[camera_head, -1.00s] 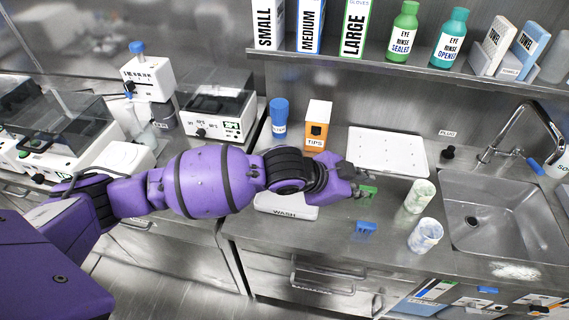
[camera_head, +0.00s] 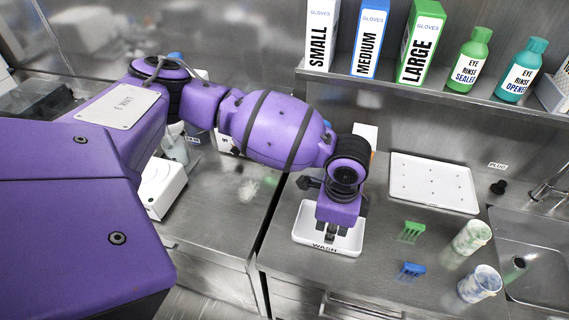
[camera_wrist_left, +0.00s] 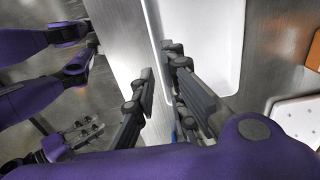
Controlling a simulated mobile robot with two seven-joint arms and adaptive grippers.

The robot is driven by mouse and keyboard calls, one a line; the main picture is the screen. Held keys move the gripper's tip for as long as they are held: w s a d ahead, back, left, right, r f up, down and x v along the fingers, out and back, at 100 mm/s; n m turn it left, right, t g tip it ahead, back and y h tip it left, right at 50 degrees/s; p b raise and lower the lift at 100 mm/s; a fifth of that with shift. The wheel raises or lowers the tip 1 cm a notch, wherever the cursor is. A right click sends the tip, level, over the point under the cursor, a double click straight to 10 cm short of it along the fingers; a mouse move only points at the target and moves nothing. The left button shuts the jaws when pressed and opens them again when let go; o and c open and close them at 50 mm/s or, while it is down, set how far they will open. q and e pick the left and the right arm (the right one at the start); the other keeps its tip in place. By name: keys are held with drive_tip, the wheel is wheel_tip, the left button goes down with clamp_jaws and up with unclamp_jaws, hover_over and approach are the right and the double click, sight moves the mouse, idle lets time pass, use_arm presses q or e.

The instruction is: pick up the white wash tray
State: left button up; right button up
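The white wash tray (camera_head: 307,224) lies on the steel counter, with "WASH" on its front side. It also shows at the top of the left wrist view (camera_wrist_left: 215,35), where I see its white interior and near rim. My left gripper (camera_head: 331,233) points down over the front part of the tray. In the left wrist view its fingers (camera_wrist_left: 165,95) are apart, one over the tray's inside and one on the outer side of the rim. Whether they touch the rim is unclear.
A green comb-like piece (camera_head: 411,231), a blue one (camera_head: 409,270) and two patterned cups (camera_head: 472,237) stand or lie right of the tray. The sink (camera_head: 530,250) is farther right. Glove boxes and bottles fill the shelf (camera_head: 420,92).

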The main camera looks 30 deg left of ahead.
sight(325, 245)
use_arm(q)
drive_tip(key=f, duration=0.5)
drive_tip(key=shift+s+a+f, duration=0.15)
drive_tip(key=shift+s+a, duration=0.1)
drive_tip(key=shift+s, duration=0.05)
drive_tip(key=shift+f, duration=0.5)
clamp_jaws()
drive_tip(key=shift+r, duration=0.1)
drive_tip(key=shift+w, duration=0.1)
drive_tip(key=shift+r, duration=0.1)
